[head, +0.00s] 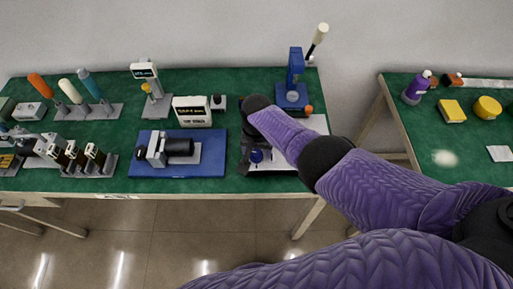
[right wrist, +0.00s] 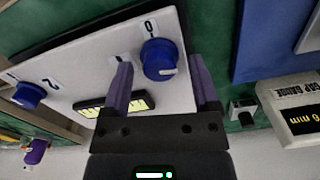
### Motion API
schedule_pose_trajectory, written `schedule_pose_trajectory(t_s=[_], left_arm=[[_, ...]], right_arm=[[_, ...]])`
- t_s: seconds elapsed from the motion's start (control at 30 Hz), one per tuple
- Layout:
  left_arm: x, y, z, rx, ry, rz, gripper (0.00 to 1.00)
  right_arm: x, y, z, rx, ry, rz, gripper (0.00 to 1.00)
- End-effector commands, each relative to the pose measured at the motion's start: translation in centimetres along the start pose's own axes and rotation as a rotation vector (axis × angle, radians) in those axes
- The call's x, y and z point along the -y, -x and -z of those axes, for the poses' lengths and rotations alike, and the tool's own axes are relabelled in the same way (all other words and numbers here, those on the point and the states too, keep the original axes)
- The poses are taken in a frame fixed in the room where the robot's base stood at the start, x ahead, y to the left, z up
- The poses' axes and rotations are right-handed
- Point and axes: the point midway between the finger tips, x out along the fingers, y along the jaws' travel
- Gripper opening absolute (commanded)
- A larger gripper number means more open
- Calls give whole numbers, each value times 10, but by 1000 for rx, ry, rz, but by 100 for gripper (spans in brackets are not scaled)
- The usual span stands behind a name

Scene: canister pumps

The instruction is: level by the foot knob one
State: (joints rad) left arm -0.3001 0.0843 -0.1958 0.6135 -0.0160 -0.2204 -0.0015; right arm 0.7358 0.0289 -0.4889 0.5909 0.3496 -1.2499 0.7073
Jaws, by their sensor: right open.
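A white levelling plate (right wrist: 95,65) fills much of the right wrist view. It carries a blue knob (right wrist: 158,62) with a pale pointer mark, and a second blue knob (right wrist: 28,95) beside a printed 2. The mark by the first knob is hard to read. A yellow-green level vial (right wrist: 130,102) lies on the plate, partly hidden by a finger; its bubble cannot be made out. My right gripper (right wrist: 160,72) is open, its purple fingers on either side of the first knob; contact is unclear. In the head view my arm covers much of the plate (head: 285,163).
A gap gauge box (head: 192,111) and a blue tray with a motor-like unit (head: 140,184) stand left of the plate. A blue stand (head: 291,92) is behind it. A second green table (head: 470,150) is at right, across a gap.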

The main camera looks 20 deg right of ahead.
Motion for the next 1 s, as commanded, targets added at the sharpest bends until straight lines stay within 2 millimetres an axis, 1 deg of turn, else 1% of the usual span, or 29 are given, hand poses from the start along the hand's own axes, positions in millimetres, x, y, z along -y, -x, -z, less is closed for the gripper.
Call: schedule_pose_trajectory(t_s=[0.07, 0.2, 0.3, 0.43, 0.57, 0.8, 0.93, 1.0], left_arm=[[1, 9, 1, -2, -1, 2, 0], [6, 40, 5, -8, -3, 8, 0], [10, 57, 7, -11, -4, 14, 0], [10, 68, 8, -14, -1, 14, 0], [8, 70, 10, -16, 1, 11, 0], [-1, 68, 12, -20, 6, -4, 0], [-3, 68, 12, -20, 7, -6, 0], [-2, 68, 12, -20, 7, -6, 0]], right_arm=[[0, 11, 0, 0, 0, 0, 77], [0, 51, 0, -2, 0, 3, 77], [0, 76, 1, -3, 0, 3, 77], [0, 95, 1, -3, -1, 1, 77], [0, 100, 1, -2, -1, 1, 77], [0, 99, 0, -1, -1, 0, 77], [0, 99, 0, -1, 0, 0, 77], [0, 96, -4, 0, 16, 6, 77]])
